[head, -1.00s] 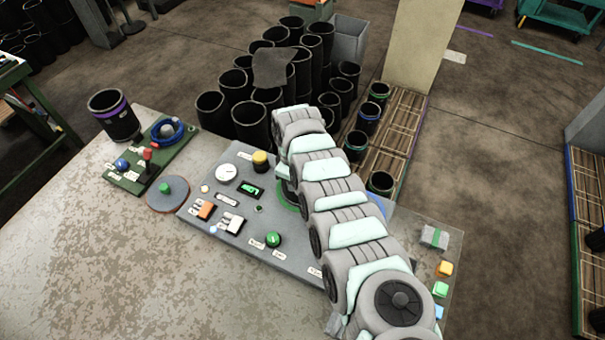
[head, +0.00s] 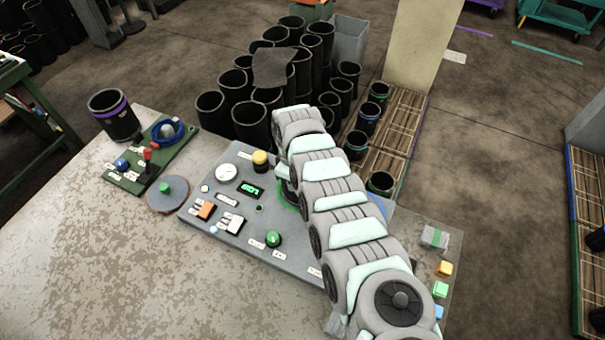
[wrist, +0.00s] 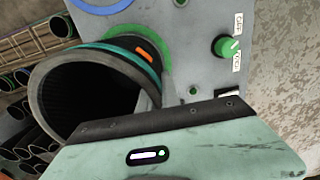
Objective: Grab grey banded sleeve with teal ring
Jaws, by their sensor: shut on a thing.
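In the wrist view a dark grey banded sleeve (wrist: 117,58) with a teal ring (wrist: 138,62) near its mouth shows at the upper left. Its open mouth faces the lower left, and an orange mark sits on its side. Its far end meets a green ring (wrist: 163,50) on the grey panel. The dark edge of my gripper (wrist: 160,118) crosses the sleeve's lower side, and my gripper is shut on it. The second finger and the exact contact are hidden.
The grey panel (head: 255,222) carries a gauge, a display, switches and knobs. A purple-ringed sleeve (head: 115,116) stands at the table's left corner beside a green board (head: 143,178). Many black sleeves crowd the floor behind. The table's left front is clear.

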